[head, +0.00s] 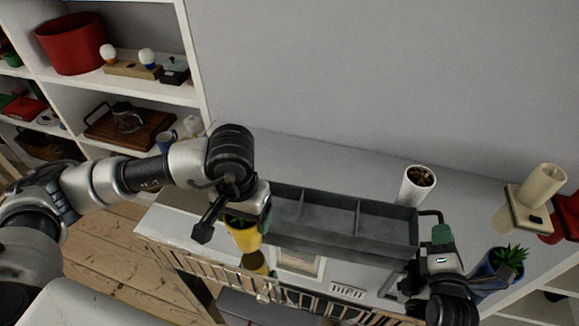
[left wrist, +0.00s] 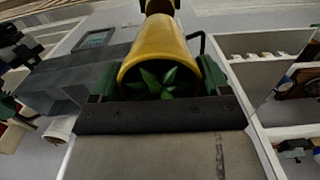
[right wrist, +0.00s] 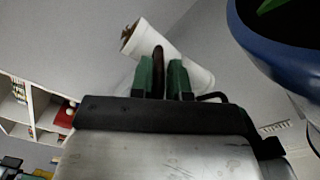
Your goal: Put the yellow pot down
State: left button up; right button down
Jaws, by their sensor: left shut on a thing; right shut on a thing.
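The yellow pot (head: 246,237) with a green plant is in my left gripper (head: 245,214), in front of the left part of the grey tray. In the left wrist view the pot (left wrist: 158,52) sits between the two green fingers (left wrist: 160,84), plant facing the camera. I cannot tell whether its base touches anything. My right gripper (head: 434,236) is at the right end of the grey compartment tray (head: 340,240). In the right wrist view its fingers (right wrist: 159,78) are closed around a dark, narrow piece (right wrist: 158,62), apparently the tray's handle.
A white pot (head: 417,184) stands behind the tray on the white surface (head: 330,160). A blue pot (head: 484,272) and a beige cylinder (head: 541,186) are at the right. Another yellow shape (head: 255,262), perhaps a reflection, shows below the pot. Shelves (head: 150,93) stand at the left.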

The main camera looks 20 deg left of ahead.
pick_arm(q)
jog(key=shift+m, duration=0.6)
jog(key=w+r, duration=0.3)
jog(key=shift+w, duration=0.15)
jog(key=w+d+r, duration=0.2)
jog(key=w+r, duration=0.1)
jog(key=w, duration=0.5)
jog(key=f, duration=0.9)
jog(key=shift+s+a+f, duration=0.2)
jog(key=shift+f, duration=0.2)
pick_arm(e)
jog(key=shift+f, duration=0.1)
pick_arm(q)
jog(key=shift+f, duration=0.15)
jog(key=o, duration=1.1)
jog(key=shift+o, duration=0.2)
